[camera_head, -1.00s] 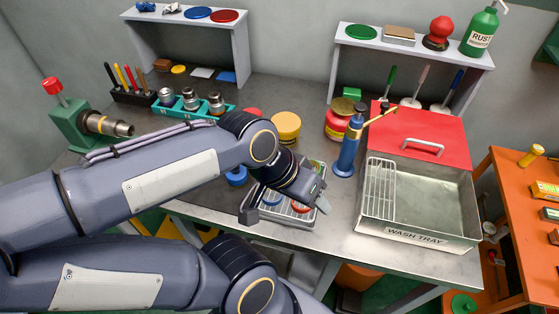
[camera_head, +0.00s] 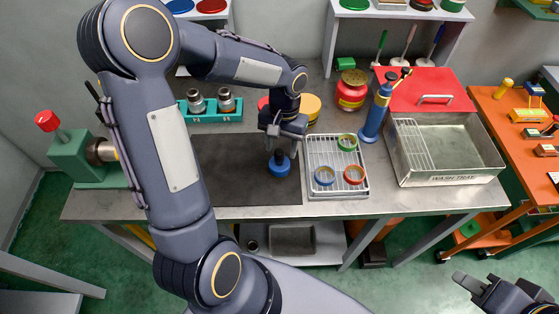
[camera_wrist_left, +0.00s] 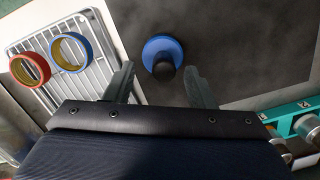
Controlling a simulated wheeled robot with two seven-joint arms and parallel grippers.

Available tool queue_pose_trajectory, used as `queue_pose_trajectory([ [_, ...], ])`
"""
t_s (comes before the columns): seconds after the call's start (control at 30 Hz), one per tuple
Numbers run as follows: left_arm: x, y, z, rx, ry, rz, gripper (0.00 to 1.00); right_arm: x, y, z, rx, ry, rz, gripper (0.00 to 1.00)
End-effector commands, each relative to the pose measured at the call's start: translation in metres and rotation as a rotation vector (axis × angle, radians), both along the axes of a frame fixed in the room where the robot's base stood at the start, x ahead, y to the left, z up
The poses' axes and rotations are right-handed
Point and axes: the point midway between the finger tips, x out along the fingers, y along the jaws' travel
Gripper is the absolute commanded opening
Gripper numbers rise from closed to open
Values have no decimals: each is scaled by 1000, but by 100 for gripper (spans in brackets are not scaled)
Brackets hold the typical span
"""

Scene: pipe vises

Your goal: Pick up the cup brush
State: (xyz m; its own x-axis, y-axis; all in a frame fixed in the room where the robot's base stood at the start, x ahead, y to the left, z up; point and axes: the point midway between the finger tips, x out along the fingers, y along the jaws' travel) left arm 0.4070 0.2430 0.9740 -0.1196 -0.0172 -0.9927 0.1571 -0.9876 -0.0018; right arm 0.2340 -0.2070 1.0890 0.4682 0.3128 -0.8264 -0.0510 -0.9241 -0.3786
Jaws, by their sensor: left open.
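A round blue piece with a black knob (camera_head: 279,166), which looks like the cup brush, stands on the dark mat (camera_head: 228,170). In the left wrist view its blue rim (camera_wrist_left: 155,46) and black knob (camera_wrist_left: 164,71) show. My left gripper (camera_head: 283,143) points down over it, open, with its fingers (camera_wrist_left: 160,85) apart on either side of the knob in the wrist view. I cannot tell how much height lies between them, and no grip on it shows. My right gripper (camera_head: 476,286) is at the lower right, away from the table; its opening is unclear.
A wire rack tray (camera_head: 322,192) with green, blue and red rings stands just right of the mat. A blue bottle (camera_head: 376,115) and the wash tray (camera_head: 446,179) are further right. A teal socket holder (camera_head: 228,113) and green vise (camera_head: 80,155) lie left.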

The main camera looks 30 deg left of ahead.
Motion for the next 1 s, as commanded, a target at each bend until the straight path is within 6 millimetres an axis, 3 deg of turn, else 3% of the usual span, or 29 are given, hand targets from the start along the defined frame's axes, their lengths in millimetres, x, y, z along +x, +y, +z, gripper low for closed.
queue_pose_trajectory([
  [0.3, -5, 4, -42, -2, 3, -1, 50, 0, 0, 12, 0, 0, 0, 33],
  [0.57, -5, 4, -46, -1, -1, 0, 50, 0, 0, 12, 0, 0, 0, 33],
  [0.93, -5, 4, -45, -1, 0, -1, 4, 0, 0, 12, 0, 0, 0, 33],
  [1.0, -5, 4, -45, -1, -1, -1, 4, 0, 0, 12, 0, 0, 0, 33],
])
